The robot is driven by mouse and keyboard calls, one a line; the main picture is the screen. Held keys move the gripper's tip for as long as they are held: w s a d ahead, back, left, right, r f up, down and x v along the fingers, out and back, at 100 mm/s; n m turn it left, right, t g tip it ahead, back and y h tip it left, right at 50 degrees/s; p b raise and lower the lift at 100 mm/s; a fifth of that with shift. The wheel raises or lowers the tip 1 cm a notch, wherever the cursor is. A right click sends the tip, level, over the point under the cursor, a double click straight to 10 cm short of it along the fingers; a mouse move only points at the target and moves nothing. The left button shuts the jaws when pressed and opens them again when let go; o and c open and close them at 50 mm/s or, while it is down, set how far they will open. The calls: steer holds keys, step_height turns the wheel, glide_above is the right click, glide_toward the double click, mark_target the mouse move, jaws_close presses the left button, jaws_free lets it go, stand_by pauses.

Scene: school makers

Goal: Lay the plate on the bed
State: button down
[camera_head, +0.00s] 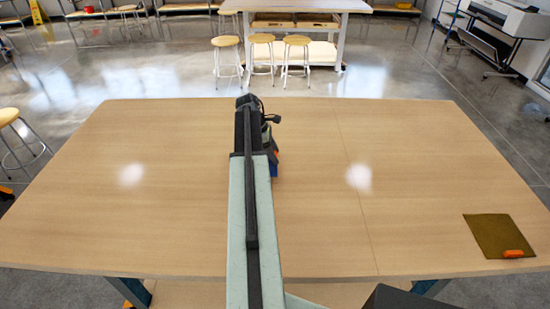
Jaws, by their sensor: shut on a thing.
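A flat olive-brown square sheet (497,234) lies on the worktable at the right, near its front corner. A small orange piece (513,254) sits at the sheet's front edge. I cannot tell whether this sheet is the plate or the bed. My arm reaches forward over the middle of the table. My gripper (270,150) is at its far end, well left of the sheet, and is largely hidden by the arm. It is shut on a mostly hidden thing. Small orange and blue patches show beside it, but I cannot tell what they belong to.
The wooden worktable (160,220) is otherwise clear on both sides of my arm. Beyond it, several stools (261,40) stand by a second table (335,7) on a shiny floor. Another stool (8,117) stands at the left. A large printer (510,17) is at the back right.

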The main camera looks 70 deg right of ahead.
steer(key=shift+w+d+f, duration=0.1)
steer(key=shift+w+d, duration=0.05)
steer(key=shift+d, duration=1.15)
steer(key=f+b, duration=0.4)
steer(key=shift+d, duration=0.2)
steer(key=shift+r, duration=0.25)
steer(key=shift+f, duration=0.15)
steer(key=c, duration=0.5)
jaws_free()
